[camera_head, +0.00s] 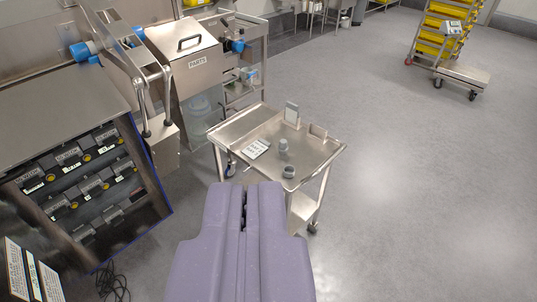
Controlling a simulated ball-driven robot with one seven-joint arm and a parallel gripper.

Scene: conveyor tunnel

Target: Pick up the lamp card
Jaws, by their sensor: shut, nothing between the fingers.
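My gripper (244,192) is at the bottom centre, pale purple, its two fingers shut with a thin dark slit between them. It appears in front of a steel cart (232,131). On the cart's top lies a white card (257,149) with dark printing, at the near left. A pale upright card (292,112) stands at the back, and a small tan plate-like piece (318,131) stands at the right. I cannot read which of these is the lamp card. All of them are apart from my gripper.
A steel machine (182,58) and a dark panel of labelled modules (80,185) are at left. A yellow-bin rack (435,35) is far right. Open floor lies at right.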

